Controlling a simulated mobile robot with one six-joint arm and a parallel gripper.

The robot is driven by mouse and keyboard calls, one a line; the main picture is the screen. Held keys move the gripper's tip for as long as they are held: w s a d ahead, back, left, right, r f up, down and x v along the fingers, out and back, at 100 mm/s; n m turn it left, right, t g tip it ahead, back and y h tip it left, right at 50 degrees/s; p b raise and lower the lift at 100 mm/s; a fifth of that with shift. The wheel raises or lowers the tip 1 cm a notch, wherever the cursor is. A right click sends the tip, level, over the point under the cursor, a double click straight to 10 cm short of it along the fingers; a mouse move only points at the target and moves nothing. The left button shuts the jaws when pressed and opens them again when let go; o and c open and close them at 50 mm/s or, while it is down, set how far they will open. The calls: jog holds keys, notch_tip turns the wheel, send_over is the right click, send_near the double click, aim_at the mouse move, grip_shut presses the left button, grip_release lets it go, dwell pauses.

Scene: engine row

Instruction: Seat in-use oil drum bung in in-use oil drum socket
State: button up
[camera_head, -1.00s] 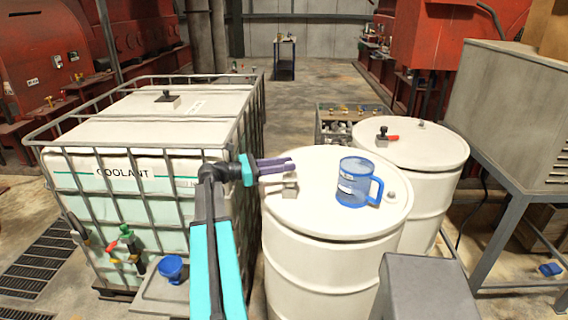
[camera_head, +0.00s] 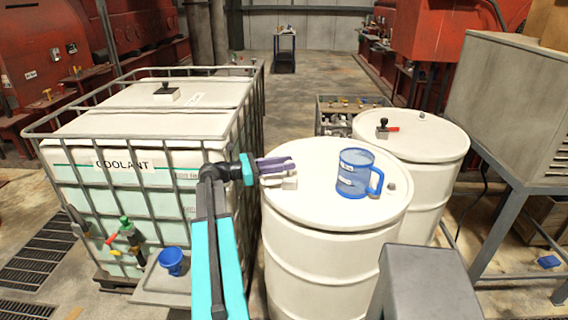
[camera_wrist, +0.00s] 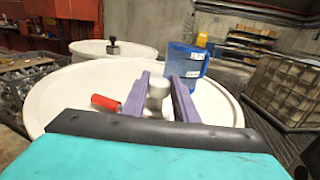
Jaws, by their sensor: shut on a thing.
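My gripper (camera_head: 276,166) reaches in from the left over the near edge of a white oil drum (camera_head: 330,228). In the wrist view, its purple fingers are shut on a pale grey, round-topped bung (camera_wrist: 158,90) above the drum lid (camera_wrist: 60,110). In the head view, a small pale block (camera_head: 290,183) shows just under the fingers. I cannot tell whether it is part of the bung or the socket. The contact below the bung is hidden. A small grey fitting (camera_head: 391,187) sits on the lid's right side.
A blue jug (camera_head: 357,173) stands on the same lid, just beyond my fingertips. A red handle (camera_wrist: 105,102) lies beside the fingers. A second drum (camera_head: 420,150) with a black knob stands behind. The caged coolant tank (camera_head: 140,165) is close on the left.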

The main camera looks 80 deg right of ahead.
jog(key=o, duration=1.1)
jog(key=shift+o, duration=0.2)
jog(key=b+v, duration=0.4)
jog(key=v, duration=0.9)
jog(key=shift+w+a, duration=0.15)
jog(key=shift+w, duration=0.2)
